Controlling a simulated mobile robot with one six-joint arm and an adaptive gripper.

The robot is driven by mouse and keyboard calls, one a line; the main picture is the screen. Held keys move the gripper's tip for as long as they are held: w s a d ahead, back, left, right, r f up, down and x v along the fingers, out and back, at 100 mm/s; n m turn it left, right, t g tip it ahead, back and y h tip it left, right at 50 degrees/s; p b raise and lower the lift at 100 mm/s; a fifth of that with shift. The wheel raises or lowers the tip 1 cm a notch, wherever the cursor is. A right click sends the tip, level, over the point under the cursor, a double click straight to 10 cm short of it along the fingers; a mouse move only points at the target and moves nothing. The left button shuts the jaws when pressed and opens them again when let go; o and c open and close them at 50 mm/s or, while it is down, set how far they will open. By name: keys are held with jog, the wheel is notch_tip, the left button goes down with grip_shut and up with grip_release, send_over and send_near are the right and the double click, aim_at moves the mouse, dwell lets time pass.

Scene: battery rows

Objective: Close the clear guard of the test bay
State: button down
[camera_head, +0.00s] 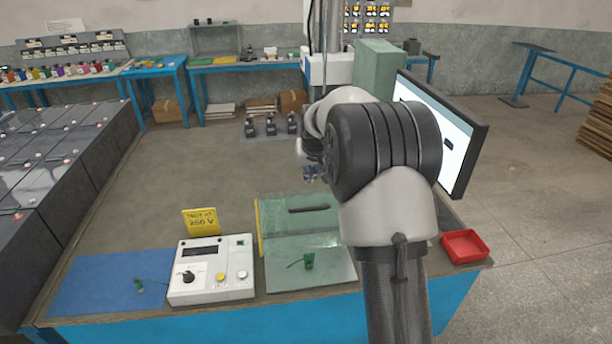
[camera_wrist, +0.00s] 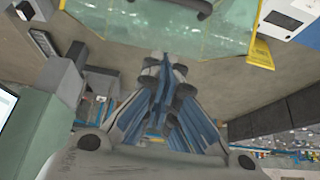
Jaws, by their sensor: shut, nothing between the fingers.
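The clear guard (camera_head: 300,228) is a greenish see-through panel at the test bay, with a dark handle (camera_head: 308,208) near its upper edge. It appears raised and tilted above the bay's grey base plate (camera_head: 315,280). A small green part (camera_head: 309,261) with a lead stands at the plate. My gripper (camera_head: 311,173) is behind the guard, apart from it, partly hidden by my arm. In the wrist view, my gripper (camera_wrist: 165,64) is shut and empty, with its tips short of the guard (camera_wrist: 130,25) and its handle (camera_wrist: 190,8).
A white meter box (camera_head: 212,270) and yellow sign (camera_head: 201,221) stand left of the bay. A blue mat (camera_head: 105,285) lies farther left. A red tray (camera_head: 464,247) and a monitor (camera_head: 440,130) are right. Small black devices (camera_head: 270,126) stand behind. The table's middle left is clear.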

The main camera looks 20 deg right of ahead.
jog(key=b, duration=0.1)
send_over(307, 201)
jog(key=f, duration=0.7)
jog(key=shift+w, duration=0.2)
jog(key=s+f, duration=0.1)
jog(key=s+f+b, duration=0.1)
jog(key=shift+s+a+f, duration=0.1)
jog(key=shift+s+a, duration=0.25)
jog(key=shift+f, duration=0.15)
jog(key=shift+f, duration=0.1)
